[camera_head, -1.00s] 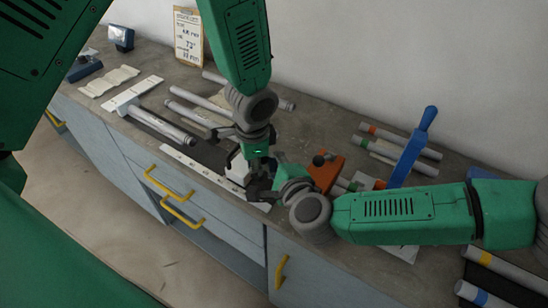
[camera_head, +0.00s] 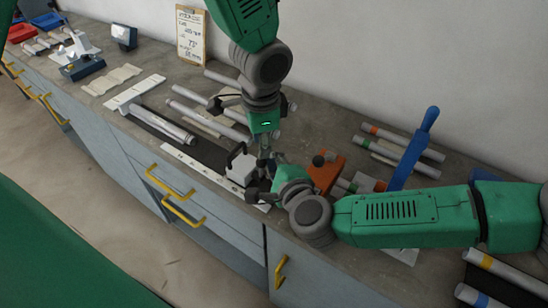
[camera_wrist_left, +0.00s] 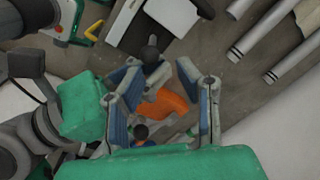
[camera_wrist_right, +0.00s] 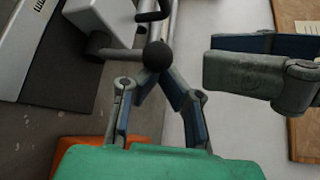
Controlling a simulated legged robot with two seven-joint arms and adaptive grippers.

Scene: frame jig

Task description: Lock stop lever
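A black ball knob on a grey stem (camera_wrist_right: 157,55) stands at the fingertips of my right gripper (camera_wrist_right: 155,92) in the right wrist view. It also shows in the left wrist view (camera_wrist_left: 149,56). In the head view a white block (camera_head: 243,167) sits at the jig, beside the right gripper (camera_head: 263,182). The right fingers are apart; I cannot tell whether they touch the knob. My left gripper (camera_head: 266,145) hangs above the right one, its fingers open and empty in the left wrist view (camera_wrist_left: 163,95). Which part is the stop lever is unclear.
An orange block (camera_head: 326,174) with a black knob stands right of the grippers. A blue-handled upright tool (camera_head: 411,150) is farther right. Grey tubes (camera_head: 205,110) lie behind, and a white ruled strip (camera_head: 200,170) runs along the bench's front edge. The two grippers are very close together.

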